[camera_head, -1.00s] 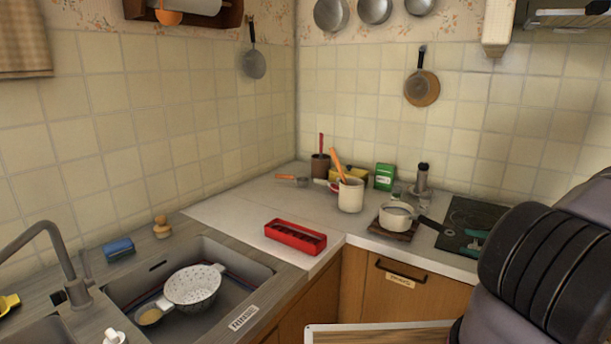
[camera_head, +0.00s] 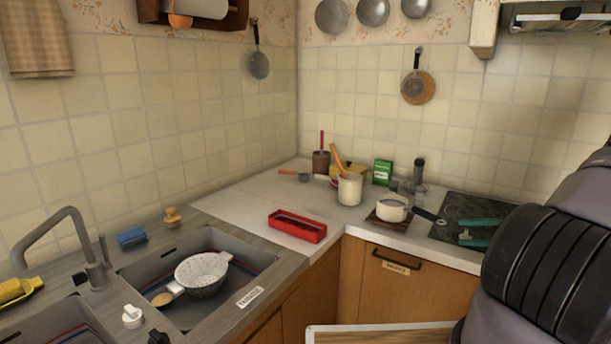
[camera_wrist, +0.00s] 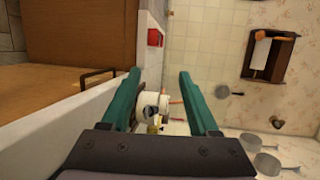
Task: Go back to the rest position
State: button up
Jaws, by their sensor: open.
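My gripper (camera_head: 466,230) shows at the right of the head view, its two teal fingers seen in front of the dark stovetop. In the wrist view my gripper (camera_wrist: 158,72) is open, with its fingers spread wide and nothing held between them. Beyond and between the fingers, apart from them, the wrist view shows a white pot or canister, partly hidden by the gripper body. My dark arm covers the right side of the head view.
A white saucepan (camera_head: 391,208) stands beside the stovetop (camera_head: 452,213). A cream canister with utensils (camera_head: 350,190) and a red tray (camera_head: 297,226) are on the counter. A colander (camera_head: 202,272) sits in the sink. A wooden surface (camera_head: 380,336) borders the bottom.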

jog(key=s+a+r+n+g+h, duration=0.1)
jog(key=s+a+r+g+h, duration=0.1)
jog(key=a+r+h, duration=0.6)
jog(key=s+a+r+n+g+h, duration=0.1)
jog(key=s+a+r+g+h, duration=0.3)
jog(key=r, duration=0.8)
jog(key=s+a+r+m+t, duration=0.1)
jog(key=s+a+r+t, duration=0.3)
jog(key=r, duration=0.3)
jog(key=s+a+r+m+t+h, duration=0.1)
jog(key=s+a+r+t, duration=0.3)
jog(key=s+r, duration=0.2)
jog(key=shift+a+r, duration=0.2)
jog(key=shift+r, duration=0.45)
